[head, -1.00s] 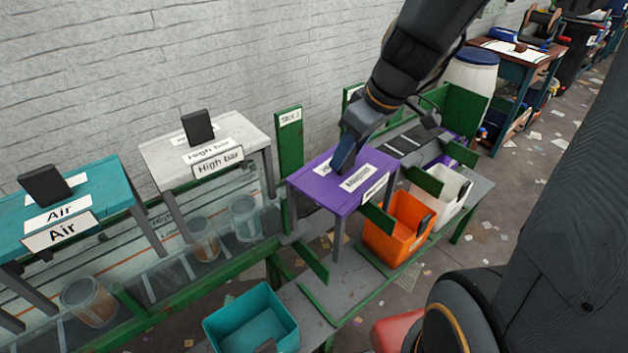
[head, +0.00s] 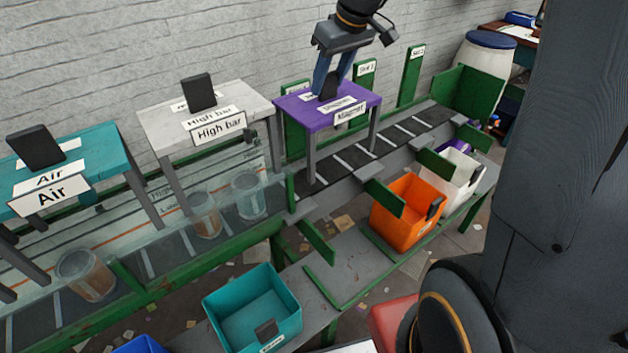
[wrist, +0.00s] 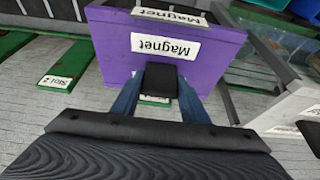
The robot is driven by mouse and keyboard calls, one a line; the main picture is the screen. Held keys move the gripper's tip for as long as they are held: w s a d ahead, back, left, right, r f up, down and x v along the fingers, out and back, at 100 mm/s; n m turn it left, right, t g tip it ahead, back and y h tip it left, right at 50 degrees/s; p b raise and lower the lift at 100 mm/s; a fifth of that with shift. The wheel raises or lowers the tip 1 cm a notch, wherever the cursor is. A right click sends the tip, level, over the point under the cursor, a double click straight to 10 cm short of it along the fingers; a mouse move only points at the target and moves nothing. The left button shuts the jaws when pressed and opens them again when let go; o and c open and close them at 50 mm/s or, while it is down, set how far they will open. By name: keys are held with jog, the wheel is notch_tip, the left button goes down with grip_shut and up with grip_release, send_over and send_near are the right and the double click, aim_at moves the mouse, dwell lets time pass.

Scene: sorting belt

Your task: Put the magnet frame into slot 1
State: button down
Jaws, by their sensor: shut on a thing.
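The magnet frame (head: 312,118) is a purple table-like frame with grey legs and Magnet labels. It stands across the dark belt, in front of the green slot 1 post (head: 293,140), whose sign is mostly hidden behind the purple top. I cannot tell whether its feet touch the belt or hang just above it. My gripper (head: 330,88) is shut on the frame's dark top handle, from above. In the wrist view the blue fingers clasp the handle (wrist: 158,80) from both sides, and the purple face (wrist: 115,45) shows its labels upside down.
The white High bar frame (head: 155,122) stands close on the left, with the teal Air frame (head: 95,150) beyond it. Slot 2 (head: 362,82) and slot 3 (head: 411,75) posts stand right. The belt (head: 405,133) there is bare. Orange (head: 395,215) and white (head: 466,185) bins stand in front.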

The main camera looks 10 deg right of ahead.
jog(key=shift+w+a+r, duration=0.25)
jog(key=shift+w+a, duration=0.1)
jog(key=shift+w, duration=0.35)
jog(key=shift+w+a, duration=0.1)
jog(key=shift+w, duration=0.1)
jog(key=shift+f+p, duration=0.85)
jog(key=shift+f, duration=4.05)
jog(key=c, duration=1)
grip_release()
jog(key=shift+c, duration=0.2)
